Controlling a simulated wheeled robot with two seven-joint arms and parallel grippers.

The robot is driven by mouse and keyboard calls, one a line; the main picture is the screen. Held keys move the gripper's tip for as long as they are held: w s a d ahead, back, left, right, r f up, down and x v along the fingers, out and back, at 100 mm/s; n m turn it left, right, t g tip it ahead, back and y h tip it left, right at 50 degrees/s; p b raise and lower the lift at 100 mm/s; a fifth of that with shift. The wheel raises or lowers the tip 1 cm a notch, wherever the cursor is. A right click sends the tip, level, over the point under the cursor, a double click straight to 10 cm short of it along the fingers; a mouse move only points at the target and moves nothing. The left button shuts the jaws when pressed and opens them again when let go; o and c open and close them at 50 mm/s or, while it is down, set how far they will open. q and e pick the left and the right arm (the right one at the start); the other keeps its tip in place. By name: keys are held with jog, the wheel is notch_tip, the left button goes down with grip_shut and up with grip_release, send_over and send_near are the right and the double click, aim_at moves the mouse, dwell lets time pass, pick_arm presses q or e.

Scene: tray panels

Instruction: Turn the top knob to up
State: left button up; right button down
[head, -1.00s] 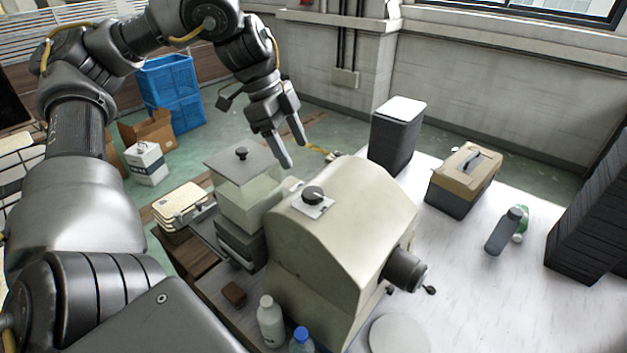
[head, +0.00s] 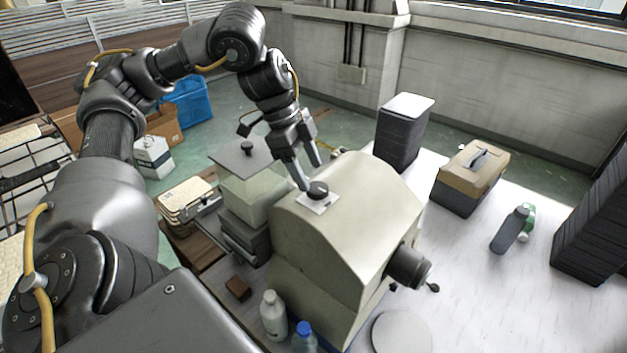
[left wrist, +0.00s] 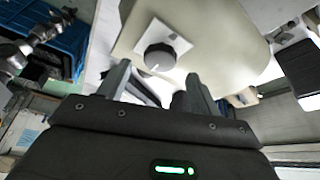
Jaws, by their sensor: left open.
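The top knob (head: 317,190) is a round dark dial on a white square plate, on top of a cream machine housing (head: 345,225). In the left wrist view the knob (left wrist: 157,58) shows a pale pointer mark near its lower edge. My left gripper (head: 311,178) is open, with its fingers pointing down just above and behind the knob. In the left wrist view its two fingers (left wrist: 157,85) stand apart, with the knob beyond them and nothing between them. I cannot tell whether a fingertip touches the knob. My right gripper is not in view.
A clear box with a grey knobbed lid (head: 243,157) stands left of the housing. A dark cylinder (head: 408,265) sticks out of the housing's right side. Bottles (head: 273,315) stand in front. A tan toolbox (head: 470,178) and dark speaker-like box (head: 402,135) stand behind right.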

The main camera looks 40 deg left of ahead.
aim_at(317, 187)
pick_arm(q)
jog(key=shift+p+x, duration=0.3)
jog(key=shift+x, duration=1.5)
jog(key=c, duration=1)
